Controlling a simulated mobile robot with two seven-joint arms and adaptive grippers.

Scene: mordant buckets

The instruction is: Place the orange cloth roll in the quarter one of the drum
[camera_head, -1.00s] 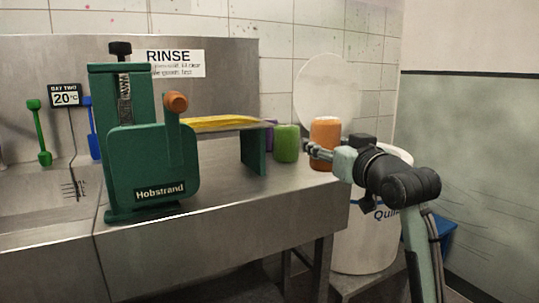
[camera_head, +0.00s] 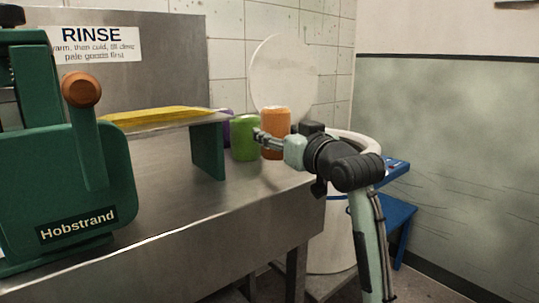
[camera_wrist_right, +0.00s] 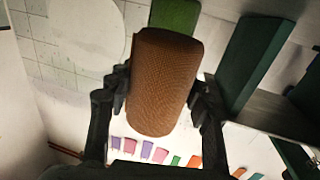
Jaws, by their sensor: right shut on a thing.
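The orange cloth roll (camera_head: 276,122) is upright near the counter's right end in the head view. My right gripper (camera_head: 262,140) is at the roll's lower part. In the right wrist view my gripper (camera_wrist_right: 162,92) is shut on the roll (camera_wrist_right: 165,70), one finger on each side. I cannot tell whether the roll's base touches the counter. The white drum (camera_head: 338,232) stands on the floor off the counter's right end, partly behind my right arm. Its inside and quarters are hidden. My left gripper is not in view.
A green roll (camera_head: 245,138) and a purple roll (camera_head: 226,126) stand left of the orange one. A green Hobstrand wringer (camera_head: 100,170) with a yellow cloth (camera_head: 165,117) fills the counter's left. A round white lid (camera_head: 283,75) is behind. A blue stool (camera_head: 398,215) stands right of the drum.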

